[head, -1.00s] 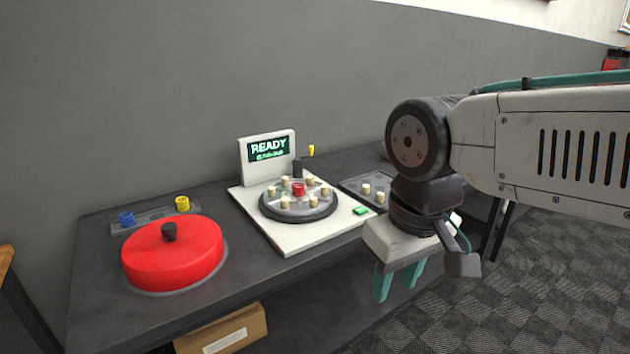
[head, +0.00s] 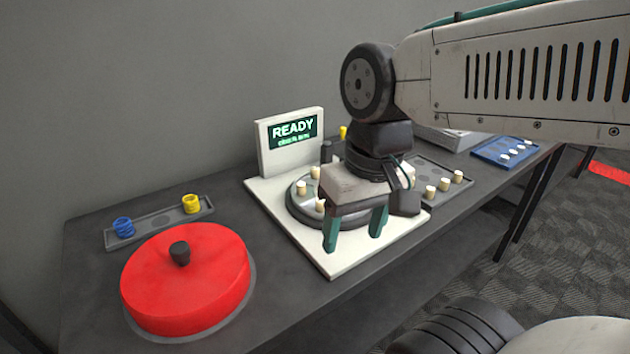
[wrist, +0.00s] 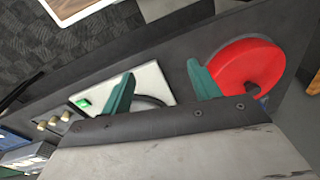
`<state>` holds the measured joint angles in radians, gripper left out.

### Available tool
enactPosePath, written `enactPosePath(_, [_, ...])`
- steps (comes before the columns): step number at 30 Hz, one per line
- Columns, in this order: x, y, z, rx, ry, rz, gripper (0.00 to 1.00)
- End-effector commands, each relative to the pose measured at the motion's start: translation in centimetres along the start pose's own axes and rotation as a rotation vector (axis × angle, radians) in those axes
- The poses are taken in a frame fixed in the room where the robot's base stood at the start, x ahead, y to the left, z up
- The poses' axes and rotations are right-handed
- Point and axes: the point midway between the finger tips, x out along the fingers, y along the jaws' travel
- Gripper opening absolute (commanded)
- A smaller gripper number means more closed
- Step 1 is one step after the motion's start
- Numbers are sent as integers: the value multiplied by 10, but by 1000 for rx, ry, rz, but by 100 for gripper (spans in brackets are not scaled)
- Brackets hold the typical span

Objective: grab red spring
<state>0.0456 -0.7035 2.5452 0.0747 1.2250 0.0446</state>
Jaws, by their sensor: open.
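No red spring shows in the current views; my gripper and wrist cover the middle of the round turntable (head: 297,214), where a small red piece stood a second ago. The turntable sits on a white base plate (head: 268,196) with a READY screen (head: 292,131), and several cream pegs stand on it. My gripper (head: 354,240) hangs over the front of that plate, open and empty, its teal fingers pointing down. In the wrist view the open fingers (wrist: 163,84) straddle part of the white plate (wrist: 150,85).
A big red disc (head: 185,285) with a black knob lies at the table's front left. Behind it a grey tray (head: 158,221) holds a blue spring (head: 122,227) and a yellow spring (head: 191,204). A blue tray (head: 503,152) lies on the far right.

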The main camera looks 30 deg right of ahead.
Motion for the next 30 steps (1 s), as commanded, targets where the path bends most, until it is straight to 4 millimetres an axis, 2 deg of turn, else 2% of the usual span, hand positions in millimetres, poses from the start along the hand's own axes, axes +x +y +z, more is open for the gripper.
enactPosePath(5, [18, -4, -40, 412, -132, -212, 61])
enactPosePath(8, [28, 4, -76, 721, -208, -368, 61])
enactPosePath(10, [35, 17, -103, 940, -255, -480, 61])
enactPosePath(14, [50, 58, -154, 1345, -333, -696, 61])
enactPosePath(18, [68, 120, -196, 1727, -395, -917, 61])
enactPosePath(21, [81, 162, -212, 1928, -424, -1045, 61])
enactPosePath(24, [89, 192, -220, 2060, -442, -1136, 61])
enactPosePath(27, [95, 206, -224, 2127, -452, -1186, 61])
enactPosePath(30, [101, 206, -230, 2147, -458, -1202, 61])
